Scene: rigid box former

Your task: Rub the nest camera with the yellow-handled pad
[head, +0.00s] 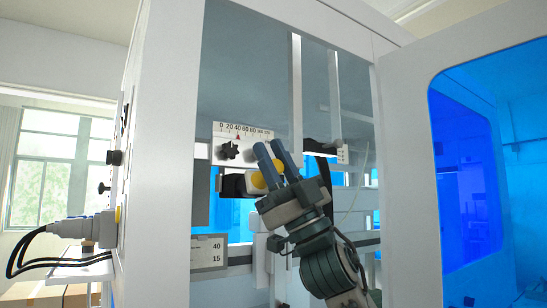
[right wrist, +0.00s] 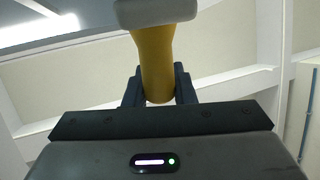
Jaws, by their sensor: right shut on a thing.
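My right gripper (head: 270,152) reaches up into the open machine and is shut on the yellow handle (head: 258,181) of the pad. In the right wrist view the yellow handle (right wrist: 155,62) stands between the fingers, with the pale grey pad head (right wrist: 156,11) at its far end. A dark block (head: 232,186) sits just left of the handle in the head view, close to it; it may be the nest camera, but I cannot tell for sure, nor whether the pad touches it. My left gripper is out of view.
A label plate (head: 208,252) is below left. The white door (head: 407,150) with a blue window stands open at right; the white cabinet wall (head: 169,150) bounds the left.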

